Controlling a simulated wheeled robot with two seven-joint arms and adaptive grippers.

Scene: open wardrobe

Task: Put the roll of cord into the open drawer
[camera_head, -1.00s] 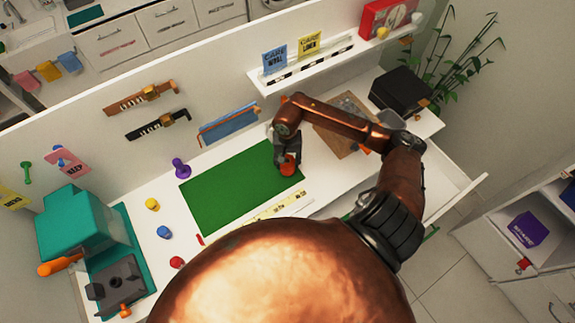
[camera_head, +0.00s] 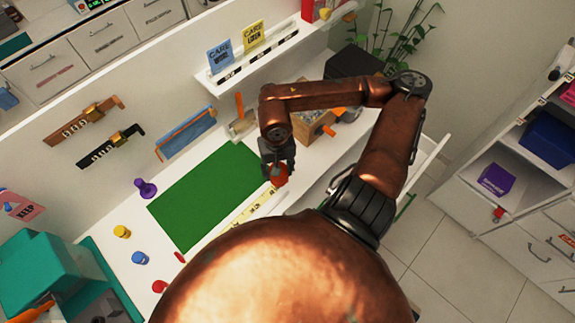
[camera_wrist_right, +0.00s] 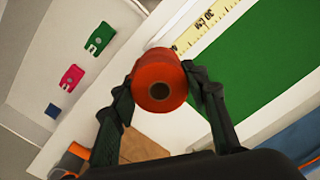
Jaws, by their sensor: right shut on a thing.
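The roll of cord is an orange-red spool (camera_head: 279,177) held by my right gripper (camera_head: 277,169), which is shut on it over the white worktop near the front edge of the green mat. In the right wrist view the roll (camera_wrist_right: 160,66) sits between both fingers, with its round end and dark centre hole facing the camera. The open drawer (camera_head: 432,150) shows in part at the right, beyond my right arm, which hides most of it. My left gripper is not in view.
The green mat (camera_head: 205,195) and a yellow ruler (camera_head: 242,216) lie beside the roll. A wooden box (camera_head: 312,126) and a black box (camera_head: 352,63) stand farther right. Green, pink (camera_wrist_right: 72,77) and blue flat pieces lie on a pale surface at left in the wrist view.

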